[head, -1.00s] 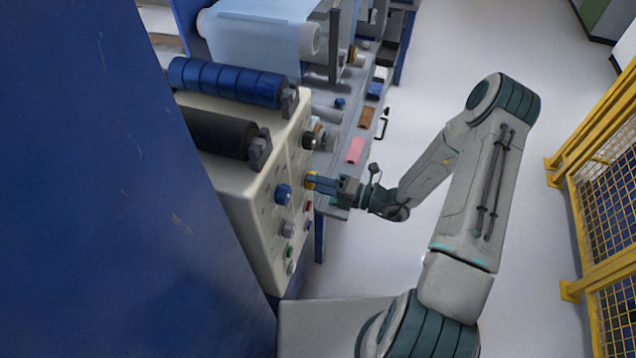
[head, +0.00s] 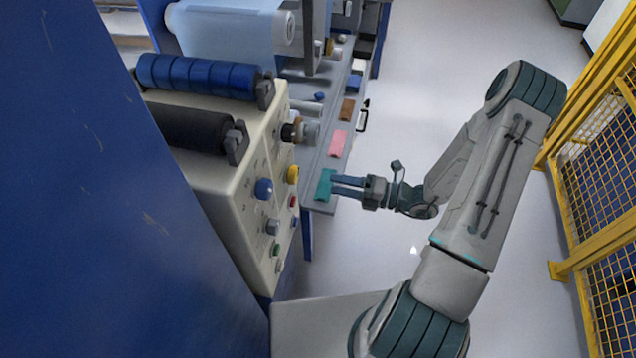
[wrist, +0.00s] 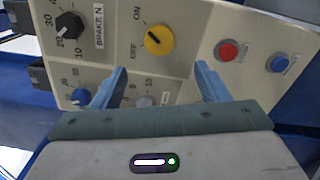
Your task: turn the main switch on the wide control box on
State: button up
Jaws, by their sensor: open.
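The wide control box (head: 262,225) is cream, with knobs and buttons on its front face. Its main switch, a round yellow knob (head: 293,174), sits on that face. In the wrist view the yellow knob (wrist: 159,39) is at upper middle, beside ON and OFF labels on its left. A short dark pointer mark shows on it; I cannot tell for sure which label it points to. My gripper (head: 332,187) is open and empty, in front of the panel and apart from the knob. In the wrist view its blue fingers (wrist: 160,72) stand apart below the knob.
Near the switch are a black brake dial (wrist: 70,24), a red button (wrist: 228,50), a blue button (wrist: 278,63) and a blue knob (head: 264,189). A grey ledge with coloured pads (head: 338,144) lies behind my gripper. A yellow fence (head: 600,170) stands right.

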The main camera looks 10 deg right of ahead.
jog(key=v, duration=0.3)
jog(key=shift+s+d, duration=0.1)
jog(key=shift+d, duration=0.15)
jog(key=s+a+r+n+g+h, duration=0.4)
jog(key=s+r+n+g+h, duration=0.55)
jog(key=n, duration=0.95)
jog(key=s+d+r+n+t+h, duration=0.2)
jog(key=r+n+t+h, duration=0.1)
jog(key=r+n, duration=0.4)
jog(key=s+d+r+n+t+h, duration=0.2)
jog(key=r+n, duration=0.4)
jog(key=n, duration=0.5)
jog(key=shift+s+r+t+h, duration=0.35)
jog(key=shift+t+h, duration=0.5)
jog(key=shift+h, duration=0.4)
jog(key=shift+d, duration=0.1)
